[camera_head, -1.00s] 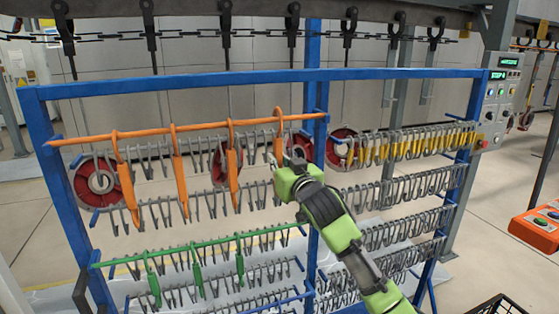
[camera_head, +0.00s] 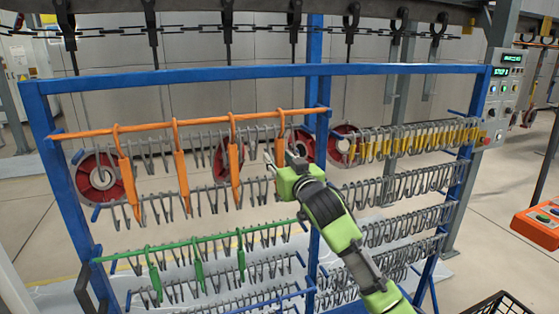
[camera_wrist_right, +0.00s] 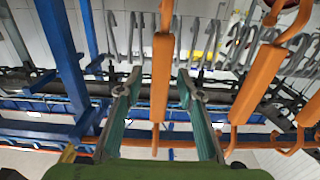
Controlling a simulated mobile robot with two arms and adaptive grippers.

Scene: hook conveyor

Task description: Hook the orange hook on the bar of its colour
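The orange bar (camera_head: 88,132) runs across the upper left of the blue rack. Several orange hooks hang on it, the leftmost (camera_head: 125,170) near its left end. The rightmost orange hook (camera_head: 281,128) has its curved top over the bar, close to the blue middle post. My right gripper (camera_head: 274,163) is at that hook's lower part and covers some of it. In the right wrist view the two fingers (camera_wrist_right: 158,88) stand apart, with an orange hook (camera_wrist_right: 161,75) between them and gaps on both sides. My left gripper is not in view.
The blue rack (camera_head: 210,75) also carries a green bar (camera_head: 190,244) with green hooks, yellow hooks (camera_head: 400,143) and rows of grey hooks. Red reels (camera_head: 97,177) sit behind the orange hooks. An overhead conveyor (camera_head: 180,17) with dark hooks runs above. A control panel (camera_head: 497,100) stands right.

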